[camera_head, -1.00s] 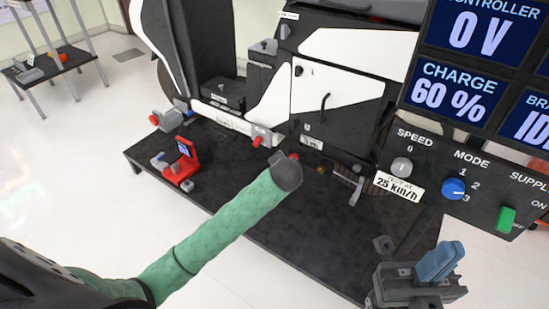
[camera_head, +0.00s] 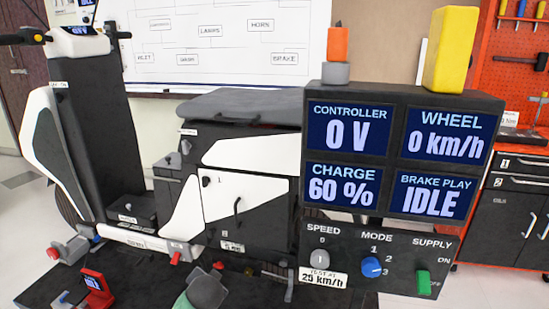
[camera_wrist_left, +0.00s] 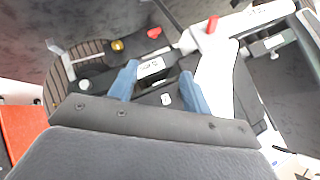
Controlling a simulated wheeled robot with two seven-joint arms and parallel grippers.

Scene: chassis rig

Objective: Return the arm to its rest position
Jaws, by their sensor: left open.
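My left arm shows in the head view only as a green link with a grey rounded end (camera_head: 205,290) at the bottom edge, in front of the black platform. My left gripper (camera_wrist_left: 160,70) shows in the left wrist view. Its two blue fingers are apart, with nothing held between them. Beyond the fingers are a small white label (camera_wrist_left: 150,67) and a white panel (camera_wrist_left: 215,75); whether the fingers touch anything is unclear. My right gripper is not in view.
The scooter rig (camera_head: 85,130) stands left of centre, with a white door panel (camera_head: 240,205). The display panel (camera_head: 400,165) stands at right, with a control box (camera_head: 385,258) below. A red tool bench (camera_head: 510,165) is behind. A red stand (camera_head: 95,288) sits at lower left.

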